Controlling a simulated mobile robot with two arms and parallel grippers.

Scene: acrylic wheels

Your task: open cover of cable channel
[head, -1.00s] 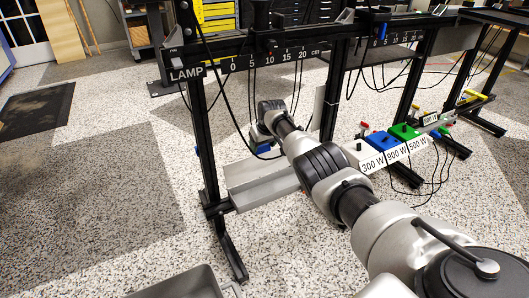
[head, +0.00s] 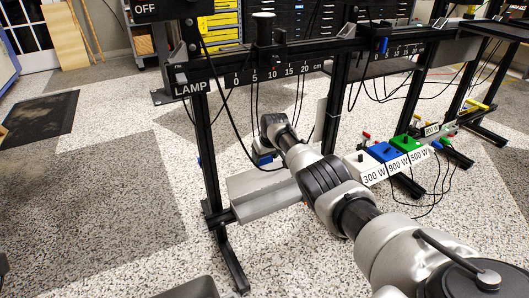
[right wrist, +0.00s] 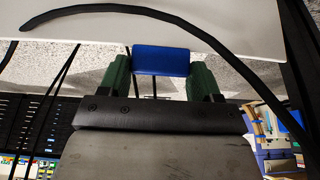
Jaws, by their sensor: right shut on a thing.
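The cable channel (head: 275,203) is a long light-grey trough low between the legs of the black frame. A blue handle (right wrist: 161,60) shows in the right wrist view at the edge of a broad white panel (right wrist: 225,24), which looks like the cover. My right gripper (right wrist: 160,70) has its green fingers on both sides of the blue handle and is shut on it. In the head view the blue handle (head: 262,160) shows just under the gripper, above the channel. My forearm hides the channel's right end. My left gripper is in neither view.
The black frame carries a LAMP scale rail (head: 265,76) above, with black cables hanging close to my right arm. A white switch box (head: 363,166), a blue one (head: 384,151) and a green one (head: 408,143) stand to the right.

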